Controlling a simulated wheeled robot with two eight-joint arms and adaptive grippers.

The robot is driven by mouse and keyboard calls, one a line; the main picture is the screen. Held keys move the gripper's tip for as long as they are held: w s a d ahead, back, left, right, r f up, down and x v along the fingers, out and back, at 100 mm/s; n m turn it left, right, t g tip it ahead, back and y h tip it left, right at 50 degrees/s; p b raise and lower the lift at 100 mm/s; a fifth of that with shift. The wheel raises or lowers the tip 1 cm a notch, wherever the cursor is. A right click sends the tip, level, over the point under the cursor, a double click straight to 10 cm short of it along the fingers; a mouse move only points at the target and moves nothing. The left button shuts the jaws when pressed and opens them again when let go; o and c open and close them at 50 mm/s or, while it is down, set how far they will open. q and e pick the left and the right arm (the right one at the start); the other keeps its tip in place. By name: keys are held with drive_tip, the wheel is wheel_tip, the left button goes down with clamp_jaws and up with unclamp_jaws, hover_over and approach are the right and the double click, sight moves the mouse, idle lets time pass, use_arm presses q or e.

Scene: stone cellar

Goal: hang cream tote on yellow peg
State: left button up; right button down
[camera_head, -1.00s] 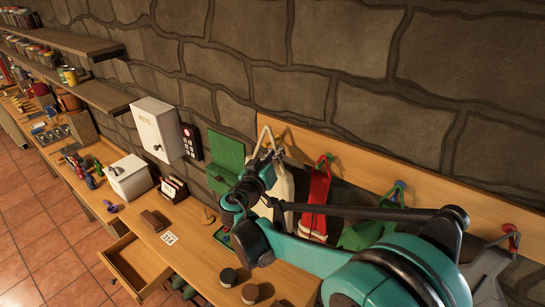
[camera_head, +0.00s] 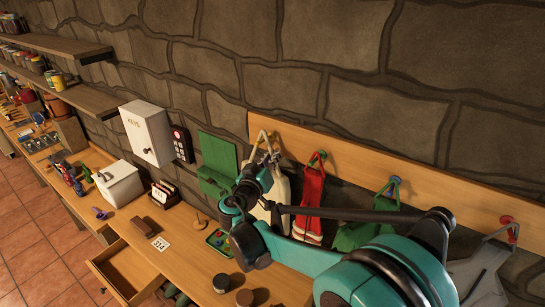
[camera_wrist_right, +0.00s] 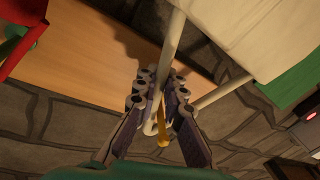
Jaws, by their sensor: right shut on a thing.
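The cream tote (camera_head: 282,189) is at the wooden peg rail, partly hidden behind my right arm in the head view. Its pale handle rises to a narrow loop at the rail. My right gripper (camera_head: 268,158) is shut on this handle; in the wrist view the fingers (camera_wrist_right: 160,88) close around the pale strap (camera_wrist_right: 172,50). The yellow peg (camera_wrist_right: 161,128) shows just beyond the fingertips, close beside the handle's end. I cannot tell whether the loop is around the peg. My left gripper is not in view.
A red tote (camera_head: 311,186) hangs on a green peg, a green tote (camera_head: 358,235) is below the blue peg (camera_head: 394,180), and a grey one (camera_head: 480,270) is at the red peg. A green panel (camera_head: 217,152) stands left. The bench holds small items; a drawer (camera_head: 120,270) is open.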

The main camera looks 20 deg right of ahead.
drive_tip(key=c, duration=1.6)
unclamp_jaws()
drive_tip(key=shift+o, duration=0.2)
